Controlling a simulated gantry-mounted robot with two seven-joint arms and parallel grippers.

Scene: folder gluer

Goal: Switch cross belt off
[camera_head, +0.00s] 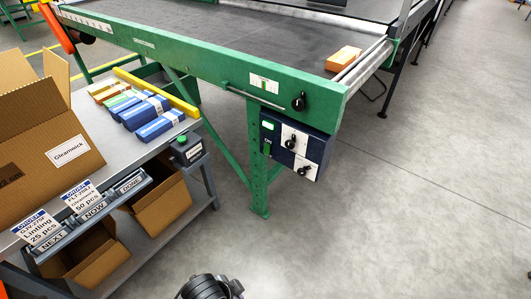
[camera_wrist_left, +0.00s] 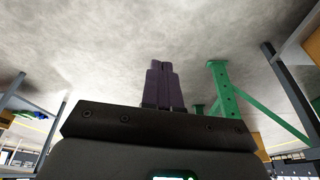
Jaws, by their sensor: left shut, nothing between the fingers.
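The belt conveyor (camera_head: 220,40) has a green frame and a dark belt. A dark blue control box (camera_head: 268,142) hangs on its near right leg. The box carries an upper black rotary knob (camera_head: 290,142) and a lower one (camera_head: 303,171), each on a white plate, and a green indicator (camera_head: 267,125). Another black knob (camera_head: 298,102) sits on the green side beam. I cannot read which knob is the cross belt's. My left gripper (camera_wrist_left: 161,65) is shut and empty in the left wrist view, with bare floor beyond its fingers. My right gripper is not in view.
An orange carton (camera_head: 343,59) lies on the belt's right end. A grey packing table (camera_head: 95,125) at left holds a large open box (camera_head: 45,150), blue cartons (camera_head: 145,110) and order cards. A small green-button box (camera_head: 186,150) is at its edge. Floor at right is clear.

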